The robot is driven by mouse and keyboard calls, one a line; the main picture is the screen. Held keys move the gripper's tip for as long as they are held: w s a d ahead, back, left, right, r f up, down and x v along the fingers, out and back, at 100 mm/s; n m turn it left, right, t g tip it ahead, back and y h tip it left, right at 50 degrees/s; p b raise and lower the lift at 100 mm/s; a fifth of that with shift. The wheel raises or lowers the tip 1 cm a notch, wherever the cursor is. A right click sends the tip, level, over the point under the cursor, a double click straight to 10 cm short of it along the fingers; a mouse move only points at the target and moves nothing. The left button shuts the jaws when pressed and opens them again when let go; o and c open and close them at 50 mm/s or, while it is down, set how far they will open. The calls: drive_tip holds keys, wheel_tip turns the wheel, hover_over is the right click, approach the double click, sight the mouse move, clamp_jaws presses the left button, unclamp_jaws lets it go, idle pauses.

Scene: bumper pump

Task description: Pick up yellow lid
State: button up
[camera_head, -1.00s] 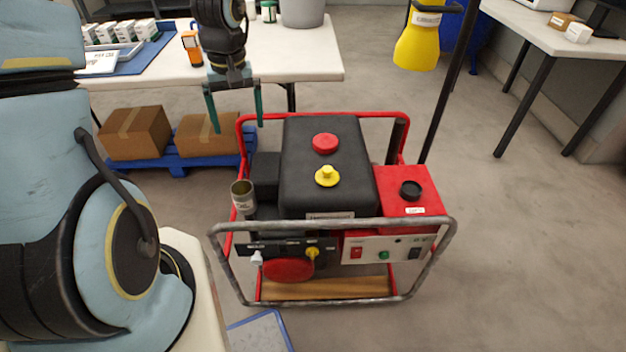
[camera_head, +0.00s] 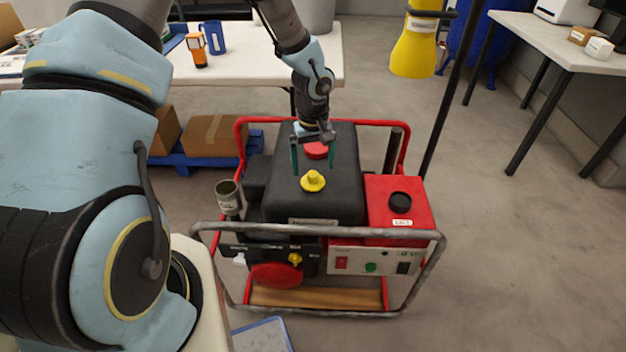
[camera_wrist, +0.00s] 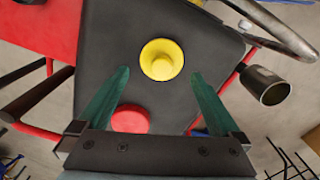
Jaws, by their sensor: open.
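The yellow lid (camera_head: 313,181) is a round cap with a raised knob on top of the black tank (camera_head: 338,205) of the red-framed machine. In the wrist view the yellow lid (camera_wrist: 161,59) lies just beyond and between the fingertips. My gripper (camera_head: 313,170) is open, pointing down above the tank, and its green fingers (camera_wrist: 160,75) hold nothing. It hangs over the red cap (camera_head: 316,151), just behind the yellow lid as seen from the head. The red cap also shows between the fingers in the wrist view (camera_wrist: 131,119).
A tubular frame with a grey front bar (camera_head: 330,232) surrounds the machine. A red box with a black cap (camera_head: 400,199) is at its right, and a metal exhaust cup (camera_head: 228,197) at its left. A yellow funnel (camera_head: 414,45) hangs on a dark pole. A white table (camera_head: 250,70) stands behind.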

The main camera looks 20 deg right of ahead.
sight(312, 172)
drive_tip(key=shift+a+f, duration=0.1)
drive_tip(key=shift+f, duration=1.8)
drive_tip(key=c, duration=1.2)
